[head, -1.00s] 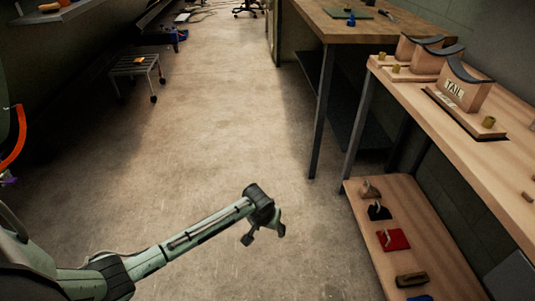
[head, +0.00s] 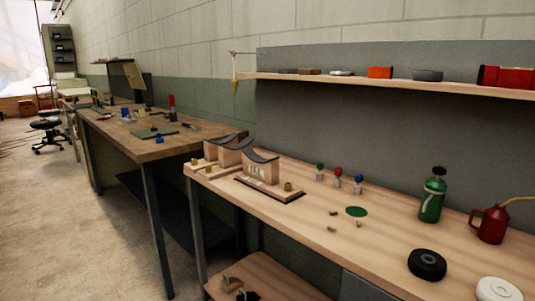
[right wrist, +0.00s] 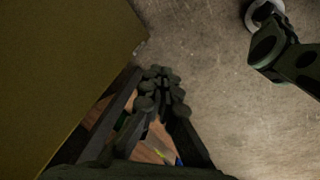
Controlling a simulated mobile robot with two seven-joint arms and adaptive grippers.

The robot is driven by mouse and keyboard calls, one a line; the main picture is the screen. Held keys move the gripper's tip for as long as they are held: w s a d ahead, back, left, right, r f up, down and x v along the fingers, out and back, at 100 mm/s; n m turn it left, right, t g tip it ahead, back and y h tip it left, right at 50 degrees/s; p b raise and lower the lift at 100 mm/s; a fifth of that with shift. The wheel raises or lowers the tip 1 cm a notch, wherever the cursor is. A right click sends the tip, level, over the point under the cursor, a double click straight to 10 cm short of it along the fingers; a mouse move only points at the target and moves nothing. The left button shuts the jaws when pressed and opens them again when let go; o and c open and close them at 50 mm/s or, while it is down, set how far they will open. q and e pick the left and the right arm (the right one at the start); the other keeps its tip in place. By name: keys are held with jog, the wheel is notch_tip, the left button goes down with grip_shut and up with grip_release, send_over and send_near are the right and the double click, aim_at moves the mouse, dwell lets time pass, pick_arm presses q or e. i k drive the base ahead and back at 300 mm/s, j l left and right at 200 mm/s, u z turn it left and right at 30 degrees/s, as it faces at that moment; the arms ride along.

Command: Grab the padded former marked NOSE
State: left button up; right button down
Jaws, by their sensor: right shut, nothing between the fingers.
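Wooden saddle-shaped formers with dark padded tops stand in a row at the left end of the near bench in the head view. The nearest former (head: 261,172) sits on a dark-edged base, and its label is too small to read surely now; it read TAIL earlier. Behind it are a middle former (head: 236,156) and a far former (head: 213,151), partly overlapped. No NOSE marking is legible. My right gripper (right wrist: 160,88) is shut and empty in the right wrist view, away from the formers. My left gripper is out of the head view.
The wooden bench (head: 320,222) also holds small coloured-top bottles (head: 338,177), a green cylinder (head: 432,197), a red oil can (head: 490,226) and a black roll (head: 427,263). A shelf (head: 400,83) hangs above. Another bench (head: 160,145) stands beyond.

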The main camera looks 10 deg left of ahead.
aim_at(211, 152)
jog(key=j+z, duration=0.35)
jog(key=j, duration=0.2)
jog(key=j+z, duration=0.35)
jog(key=j, duration=0.15)
jog(key=k+j, duration=0.1)
jog(key=j, duration=0.3)
jog(key=j+z, duration=0.15)
jog(key=j, duration=0.2)
jog(key=k+j, duration=0.15)
jog(key=j, duration=0.2)
jog(key=j+z, duration=0.05)
